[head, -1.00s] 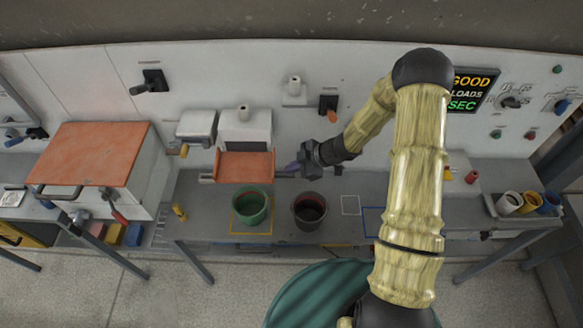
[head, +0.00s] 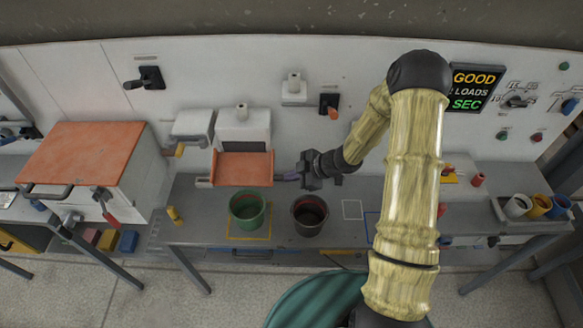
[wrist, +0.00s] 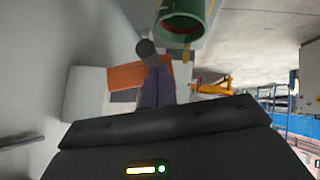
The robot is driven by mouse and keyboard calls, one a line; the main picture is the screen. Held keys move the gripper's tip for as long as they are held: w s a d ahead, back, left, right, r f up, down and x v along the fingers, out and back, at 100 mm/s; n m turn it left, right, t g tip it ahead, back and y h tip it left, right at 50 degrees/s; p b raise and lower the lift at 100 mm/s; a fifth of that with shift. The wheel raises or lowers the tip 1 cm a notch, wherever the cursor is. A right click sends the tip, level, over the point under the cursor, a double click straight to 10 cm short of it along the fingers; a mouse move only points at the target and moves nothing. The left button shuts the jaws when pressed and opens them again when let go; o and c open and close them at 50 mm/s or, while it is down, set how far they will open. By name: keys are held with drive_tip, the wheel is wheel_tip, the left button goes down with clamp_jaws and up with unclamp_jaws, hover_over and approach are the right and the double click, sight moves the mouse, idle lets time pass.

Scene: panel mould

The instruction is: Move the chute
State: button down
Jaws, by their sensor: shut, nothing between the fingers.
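The chute (head: 243,169) is an orange tray below a white housing on the panel, above the green bucket (head: 240,222). It also shows as an orange patch in the wrist view (wrist: 124,76). My gripper (head: 288,176) is just right of the chute, its purple fingers pointing left at it. In the wrist view my gripper's fingers (wrist: 153,92) are shut and empty, close to a dark round knob (wrist: 146,48). I cannot tell whether they touch the knob. The black bucket (head: 310,208) stands below my gripper.
The green bucket stands inside a yellow outline on the grey table. A white outline (head: 352,209) right of the black bucket is empty. A black switch with an orange handle (head: 329,104) is on the panel above my gripper. Coloured cups (head: 538,207) stand at the far right.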

drive_tip(key=shift+r, duration=0.1)
drive_tip(key=s+d+r+p, duration=0.1)
drive_tip(key=s+d+r, duration=0.5)
drive_tip(key=r, duration=0.3)
drive_tip(key=shift+d+r, duration=0.2)
drive_tip(key=shift+w, duration=0.1)
drive_tip(key=shift+d, duration=0.1)
drive_tip(key=shift+a, duration=0.2)
